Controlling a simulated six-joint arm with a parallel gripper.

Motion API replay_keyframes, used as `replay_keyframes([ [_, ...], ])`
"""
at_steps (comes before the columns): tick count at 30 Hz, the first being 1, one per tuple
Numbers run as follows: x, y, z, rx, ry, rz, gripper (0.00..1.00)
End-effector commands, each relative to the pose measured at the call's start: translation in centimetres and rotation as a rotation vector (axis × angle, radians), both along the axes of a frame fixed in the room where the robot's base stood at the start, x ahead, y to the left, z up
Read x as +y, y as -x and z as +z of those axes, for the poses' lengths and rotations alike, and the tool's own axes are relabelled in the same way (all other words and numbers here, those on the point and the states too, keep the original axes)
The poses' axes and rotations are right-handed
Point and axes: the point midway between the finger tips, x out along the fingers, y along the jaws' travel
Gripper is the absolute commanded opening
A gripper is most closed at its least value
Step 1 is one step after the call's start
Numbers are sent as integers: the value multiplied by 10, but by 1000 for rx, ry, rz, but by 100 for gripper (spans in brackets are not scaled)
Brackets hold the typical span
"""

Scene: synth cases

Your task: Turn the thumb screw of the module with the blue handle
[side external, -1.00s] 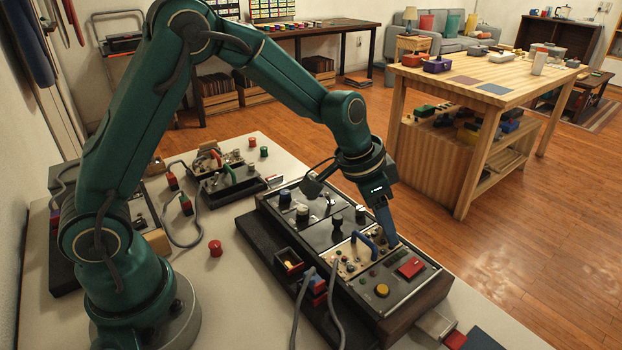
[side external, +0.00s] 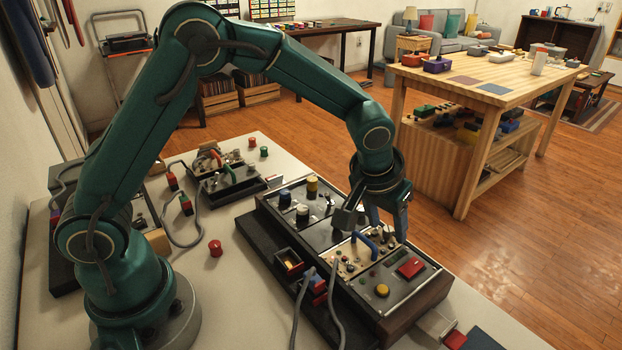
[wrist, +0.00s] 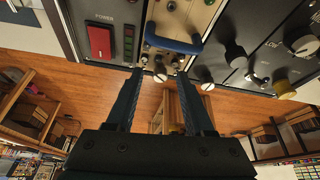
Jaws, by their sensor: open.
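The module with the blue handle has a beige panel (side external: 350,264) in the rack on the table. Its blue handle (side external: 364,242) arches over the panel; in the wrist view the blue handle (wrist: 174,45) crosses near the top centre. My gripper (side external: 388,230) points down at the module's far edge, fingers apart. In the wrist view my gripper (wrist: 160,73) is open and empty. A pale slotted thumb screw (wrist: 160,76) shows between the fingertips, apart from both; I cannot tell its depth. Another slotted screw (wrist: 207,86) lies right of the right finger.
A neighbouring module carries a red power switch (side external: 411,267) and a yellow knob (side external: 382,290). Dark modules with upright knobs (side external: 303,212) stand on the other side. Grey cables (side external: 337,308) run in front of the rack. The floor beyond the rack is clear.

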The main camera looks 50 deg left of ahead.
Motion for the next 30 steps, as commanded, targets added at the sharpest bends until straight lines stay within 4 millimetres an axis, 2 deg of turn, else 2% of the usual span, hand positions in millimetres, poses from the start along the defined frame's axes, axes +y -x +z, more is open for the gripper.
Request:
replay_keyframes([
  [4,-2,-1,0,-1,-1,111,53],
  [12,-7,19,51,-6,4,113,53],
  [18,11,16,85,-85,37,164,53],
  [30,39,49,130,-157,73,202,53],
])
